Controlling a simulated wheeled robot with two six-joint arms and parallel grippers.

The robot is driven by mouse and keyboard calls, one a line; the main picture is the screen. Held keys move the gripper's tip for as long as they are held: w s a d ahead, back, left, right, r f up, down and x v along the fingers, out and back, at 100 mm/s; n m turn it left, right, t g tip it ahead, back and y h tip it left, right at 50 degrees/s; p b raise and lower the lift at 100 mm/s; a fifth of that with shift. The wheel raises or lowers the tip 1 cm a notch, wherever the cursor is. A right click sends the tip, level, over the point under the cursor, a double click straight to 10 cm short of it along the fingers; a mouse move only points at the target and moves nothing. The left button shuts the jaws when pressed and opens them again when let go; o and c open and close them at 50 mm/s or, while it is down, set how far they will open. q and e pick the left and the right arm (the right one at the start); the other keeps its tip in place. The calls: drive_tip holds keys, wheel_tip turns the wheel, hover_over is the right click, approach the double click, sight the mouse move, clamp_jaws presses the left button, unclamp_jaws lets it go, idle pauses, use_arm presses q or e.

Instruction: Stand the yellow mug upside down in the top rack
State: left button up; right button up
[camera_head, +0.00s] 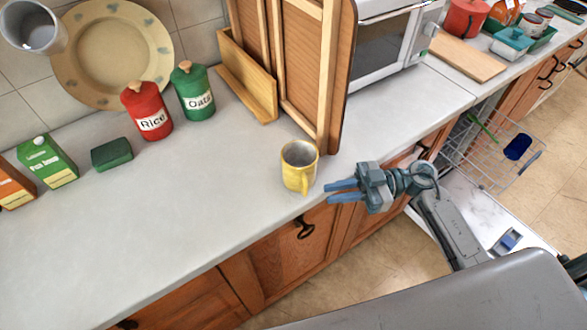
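The yellow mug (291,178) stands upright on the counter near its front edge, its open mouth facing up. Its handle faces the front edge. My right gripper (331,191) is just right of the mug, its blue fingers pointing left toward it. The fingers are parted with nothing between them, and they appear clear of the mug. The wire top rack (471,158) is pulled out at the right, beyond my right arm. It holds a dark blue item (517,147) and a green utensil (483,127). My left gripper is not in view.
A wooden cabinet (300,60) and microwave (385,52) stand behind the mug. Red (147,112) and green (194,94) canisters, a dark green block (112,154) and cartons (46,163) are farther left. The front left counter (130,240) is clear. The white appliance door (480,218) lies open below the rack.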

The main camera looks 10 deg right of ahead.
sight(319, 194)
drive_tip(key=a, duration=0.3)
drive_tip(key=a+p, duration=0.1)
drive_tip(key=shift+w+a+r, duration=0.2)
drive_tip(key=shift+r, duration=0.1)
drive_tip(key=a+p, duration=0.1)
drive_tip(key=a, duration=0.1)
drive_tip(key=a+r+p, duration=0.1)
drive_tip(key=a, duration=0.1)
drive_tip(key=shift+w+r, duration=0.1)
drive_tip(key=shift+w, duration=0.1)
drive_tip(key=shift+a, duration=0.4)
clamp_jaws()
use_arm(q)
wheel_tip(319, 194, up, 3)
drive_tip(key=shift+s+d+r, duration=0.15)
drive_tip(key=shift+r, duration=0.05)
